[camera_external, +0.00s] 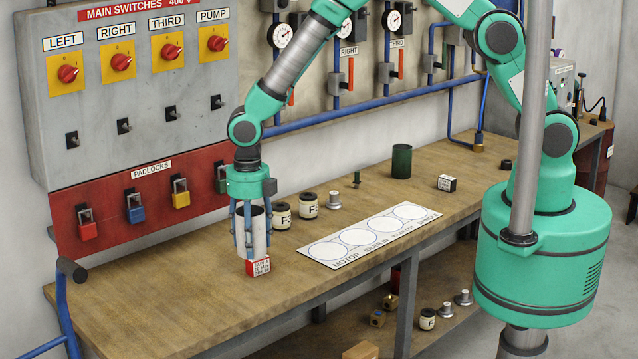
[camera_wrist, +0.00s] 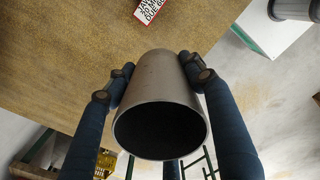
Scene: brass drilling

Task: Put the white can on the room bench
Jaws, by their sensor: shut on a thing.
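The white can (camera_external: 259,236) looks pale grey and is a hollow cylinder, held roughly upright between the blue fingers of my gripper (camera_external: 247,246). In the wrist view the can (camera_wrist: 162,85) shows its dark open end toward the camera, with a finger of my gripper (camera_wrist: 157,72) against either side. The room bench (camera_external: 150,300) is the long wooden bench along the wall. The can is near its front edge; in the wrist view the bench top (camera_wrist: 60,50) lies behind the can. I cannot tell whether its base touches the wood.
A small red and white labelled block (camera_external: 258,267) is close to the can's base. Two black-and-cream jars (camera_external: 281,215) and a silver knob-like part (camera_external: 333,201) stand behind. A white template (camera_external: 370,235) with circles lies to the right. Bench top at left is clear.

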